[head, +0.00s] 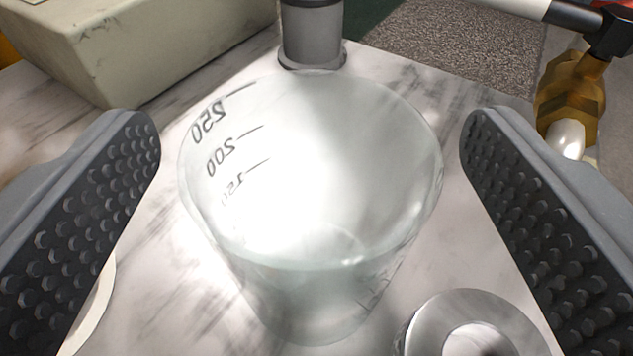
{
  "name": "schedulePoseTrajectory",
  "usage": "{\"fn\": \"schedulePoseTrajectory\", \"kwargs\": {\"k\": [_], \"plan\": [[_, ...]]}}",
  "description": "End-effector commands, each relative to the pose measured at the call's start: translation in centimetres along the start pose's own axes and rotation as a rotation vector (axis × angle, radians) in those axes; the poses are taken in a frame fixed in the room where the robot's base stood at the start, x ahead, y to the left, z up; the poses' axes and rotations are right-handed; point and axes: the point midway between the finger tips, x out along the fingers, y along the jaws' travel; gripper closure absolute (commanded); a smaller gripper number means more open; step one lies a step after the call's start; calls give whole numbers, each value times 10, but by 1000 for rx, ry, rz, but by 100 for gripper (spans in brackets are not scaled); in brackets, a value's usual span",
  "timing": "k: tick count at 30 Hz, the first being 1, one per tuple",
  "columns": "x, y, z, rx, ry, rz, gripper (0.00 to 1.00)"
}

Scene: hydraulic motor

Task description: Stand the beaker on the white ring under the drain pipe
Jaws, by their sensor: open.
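The clear beaker (310,190) stands upright on the marble surface, with markings such as 250 and 200 on its wall. My gripper (312,150) is open, one ridged finger on each side of the beaker, with gaps between the fingers and its wall. A pale curved rim (97,307) shows at the lower left, partly behind the left finger; it may be the white ring, but I cannot tell. A brass fitting with a whitish end (571,100) is at the right edge; I cannot tell whether it is the drain pipe.
A round metal part with a central hole (472,325) sits close to the beaker at the lower right. A grey post (312,38) stands just behind the beaker. A beige block (145,45) is at the back left. Bare marble (165,225) shows left of the beaker.

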Motion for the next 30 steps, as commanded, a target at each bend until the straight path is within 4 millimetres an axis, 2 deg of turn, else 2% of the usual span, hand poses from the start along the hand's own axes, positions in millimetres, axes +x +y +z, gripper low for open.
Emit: {"fn": "schedulePoseTrajectory", "kwargs": {"k": [4,11,18,19,20,30], "plan": [[16,1,3,-2,-3,2,19],[18,0,1,-2,-2,1,19],[18,0,1,-2,-2,1,79],[18,0,1,-2,-2,1,79],[18,0,1,-2,-2,1,84],[17,0,-2,-1,-2,1,84]]}}
